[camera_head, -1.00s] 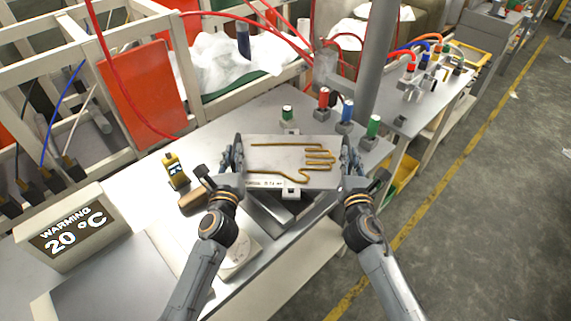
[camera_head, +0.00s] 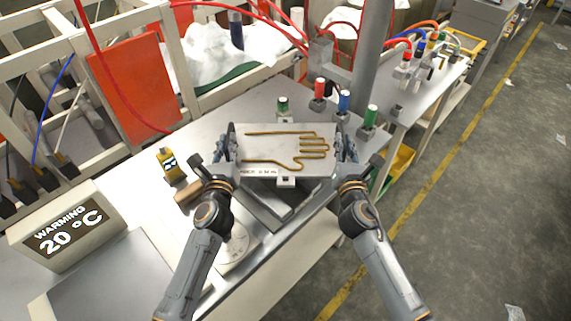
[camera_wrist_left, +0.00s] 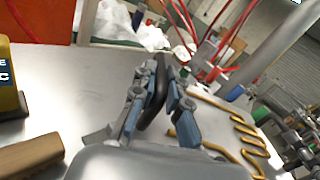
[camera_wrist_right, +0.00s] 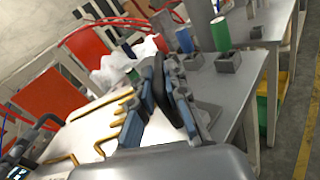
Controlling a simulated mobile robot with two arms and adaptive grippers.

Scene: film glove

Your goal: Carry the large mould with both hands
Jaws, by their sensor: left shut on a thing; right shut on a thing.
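The large mould (camera_head: 270,150) is a flat silver plate with a brass hand-shaped outline on its face. In the head view it is level between my two grippers, above the metal bench. My left gripper (camera_head: 230,146) is shut on a dark handle (camera_wrist_left: 155,95) at the mould's left edge. My right gripper (camera_head: 344,146) is shut on a dark handle (camera_wrist_right: 160,85) at its right edge. The brass outline also shows in the left wrist view (camera_wrist_left: 185,130) and the right wrist view (camera_wrist_right: 110,112). The mould hides part of the bench beneath it.
Red, blue and green cylinders (camera_head: 344,101) stand on the bench behind the mould, near a grey post (camera_head: 371,70). A yellow device (camera_head: 169,164) and a brown block (camera_head: 187,191) lie to the left. A warming display (camera_head: 66,230) reads 20 °C. The floor at right is open.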

